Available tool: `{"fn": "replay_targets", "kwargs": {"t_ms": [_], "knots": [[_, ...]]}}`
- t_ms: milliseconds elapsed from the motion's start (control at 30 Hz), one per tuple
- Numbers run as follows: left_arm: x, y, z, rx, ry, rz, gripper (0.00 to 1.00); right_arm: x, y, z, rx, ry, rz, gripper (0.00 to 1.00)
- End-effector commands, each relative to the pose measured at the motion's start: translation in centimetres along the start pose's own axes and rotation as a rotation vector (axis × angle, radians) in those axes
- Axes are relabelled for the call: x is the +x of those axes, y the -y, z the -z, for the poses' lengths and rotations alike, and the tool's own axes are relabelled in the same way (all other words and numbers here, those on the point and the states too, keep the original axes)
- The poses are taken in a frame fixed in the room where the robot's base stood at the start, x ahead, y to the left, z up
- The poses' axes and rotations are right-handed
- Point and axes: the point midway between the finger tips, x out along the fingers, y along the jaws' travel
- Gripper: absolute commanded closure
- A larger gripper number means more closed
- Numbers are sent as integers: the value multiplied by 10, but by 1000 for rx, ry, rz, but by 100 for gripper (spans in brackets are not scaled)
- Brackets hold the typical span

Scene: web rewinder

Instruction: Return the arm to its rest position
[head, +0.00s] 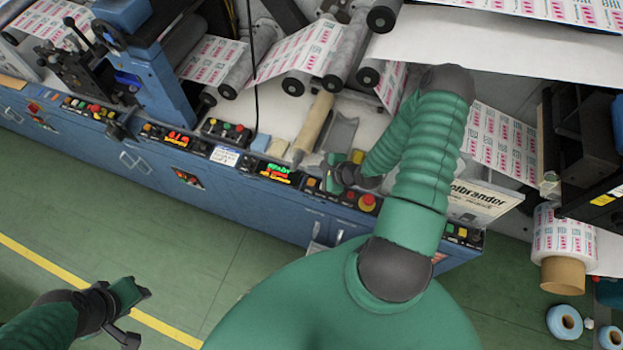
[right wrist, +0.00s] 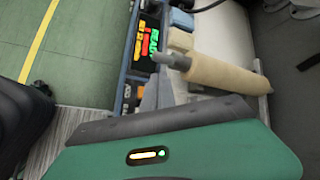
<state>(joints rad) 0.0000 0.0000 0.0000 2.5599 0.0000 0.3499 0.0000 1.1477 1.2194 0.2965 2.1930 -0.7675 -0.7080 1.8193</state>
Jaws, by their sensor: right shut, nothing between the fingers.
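My right arm (head: 430,150) reaches forward over the blue machine's front panel and bends back to the left. Its green gripper (head: 335,172) is shut and empty, just above the panel edge beside the buttons.
A tan core (head: 313,124) lies on the machine bed near the right gripper, also in the right wrist view (right wrist: 225,82). A lit READY display (head: 276,173) and a red button (head: 367,202) are close. Printed web (head: 300,52) and rollers (head: 346,65) are behind. Green floor (head: 190,250) is open.

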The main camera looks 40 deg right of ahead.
Motion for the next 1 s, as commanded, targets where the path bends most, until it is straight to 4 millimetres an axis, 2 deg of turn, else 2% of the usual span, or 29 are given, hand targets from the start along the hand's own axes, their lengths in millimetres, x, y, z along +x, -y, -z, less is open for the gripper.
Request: {"fn": "replay_targets", "kwargs": {"t_ms": [267,367,467,567,667,800,900,1000], "knots": [[1,0,0,0,0,0,64,1,0,0,-3,0,-1,100],[9,0,-2,0,0,0,64,4,-3,0,-93,-19,-34,100],[29,0,-7,0,0,0,64,8,-9,-2,-369,-74,-135,100],[55,0,-13,0,0,0,64,5,-13,-15,-771,-131,-282,100],[78,0,-19,0,1,0,64,-9,-18,-39,-1159,-152,-421,100],[110,0,-26,0,1,0,64,-38,-40,-86,-1633,-89,-575,100],[126,0,-30,0,0,0,64,-61,-66,-116,-1890,11,-639,100],[134,0,-32,0,0,0,64,-79,-87,-136,-2054,111,-667,100]]}}
